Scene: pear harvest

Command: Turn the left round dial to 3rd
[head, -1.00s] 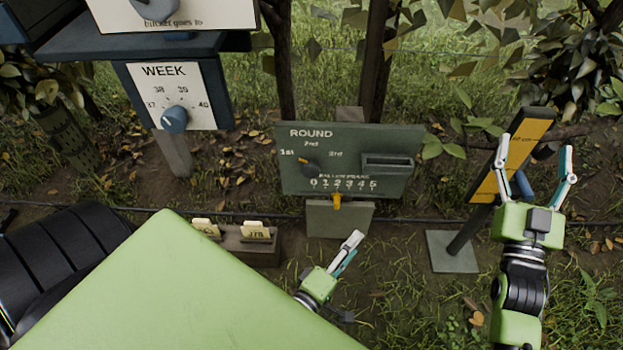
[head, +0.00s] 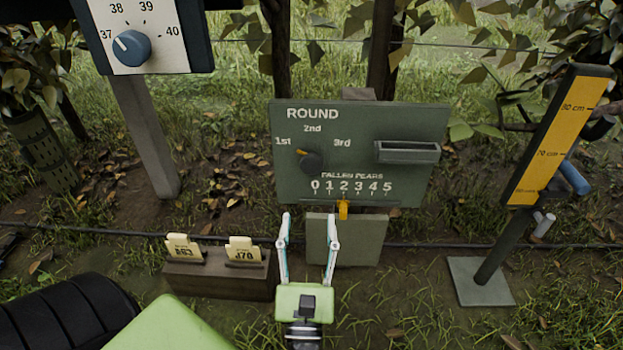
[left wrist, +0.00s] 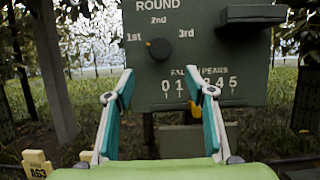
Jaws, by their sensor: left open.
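The round dial (head: 312,161) is a dark knob on the green ROUND board (head: 420,120), with labels 1st, 2nd and 3rd around it. Its orange pointer mark is at the upper left, towards 1st. The dial also shows in the left wrist view (left wrist: 160,49), above and between my fingers. My left gripper (head: 308,217) is open and empty, its fingers pointing up at the board's lower edge, below the dial and apart from it. It also shows in the left wrist view (left wrist: 162,85). My right gripper is not in view.
An orange slider (head: 343,209) sits below the FALLEN PEARS scale. A slot box (head: 407,152) juts from the board's right. The WEEK dial (head: 131,47) stands at upper left, a tag holder (head: 218,278) at lower left. A yellow gauge post (head: 555,135) stands at right.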

